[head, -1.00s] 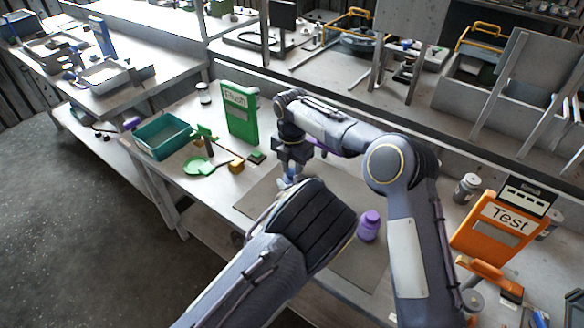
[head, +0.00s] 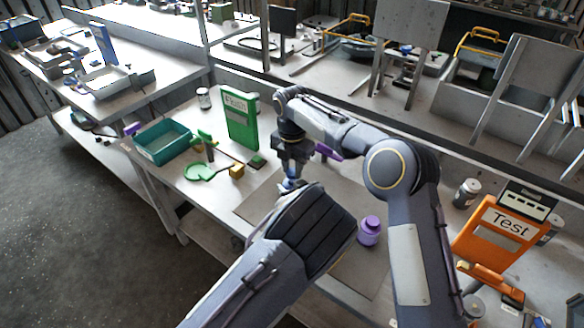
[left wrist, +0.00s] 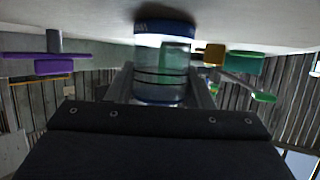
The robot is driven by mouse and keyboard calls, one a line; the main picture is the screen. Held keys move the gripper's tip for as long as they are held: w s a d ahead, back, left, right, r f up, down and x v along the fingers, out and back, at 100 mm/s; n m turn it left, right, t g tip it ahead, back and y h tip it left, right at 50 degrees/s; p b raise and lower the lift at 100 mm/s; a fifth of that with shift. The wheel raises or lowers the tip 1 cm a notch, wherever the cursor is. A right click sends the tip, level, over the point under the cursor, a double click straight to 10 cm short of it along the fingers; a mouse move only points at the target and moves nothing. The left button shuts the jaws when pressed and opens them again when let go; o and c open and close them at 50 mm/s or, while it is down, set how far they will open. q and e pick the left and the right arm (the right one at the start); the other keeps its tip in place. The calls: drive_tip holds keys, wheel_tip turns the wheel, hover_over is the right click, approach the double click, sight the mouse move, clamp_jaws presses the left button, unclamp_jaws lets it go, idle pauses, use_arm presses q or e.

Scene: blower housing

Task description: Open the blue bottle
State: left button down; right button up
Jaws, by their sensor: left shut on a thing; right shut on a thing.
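The blue bottle (left wrist: 163,65) is a clear cylinder with blue at its ends. In the left wrist view it stands between the fingers of my left gripper (left wrist: 160,88), which is shut on it. In the head view only a small blue part of the bottle (head: 291,183) shows. My left forearm hides the rest and my left gripper there. My right gripper (head: 291,167) points down from above and is shut at the top of the bottle. Its fingertips and the cap are mostly hidden.
A purple bottle (head: 370,231) stands on the mat to the right. A green holder (head: 240,122), a teal bin (head: 163,142) and a green plate (head: 200,172) are on the left of the table. An orange "Test" holder (head: 497,232) stands at the right.

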sight(292, 171)
drive_tip(key=shift+r, duration=1.95)
use_arm(q)
drive_tip(key=c, duration=0.6)
unclamp_jaws()
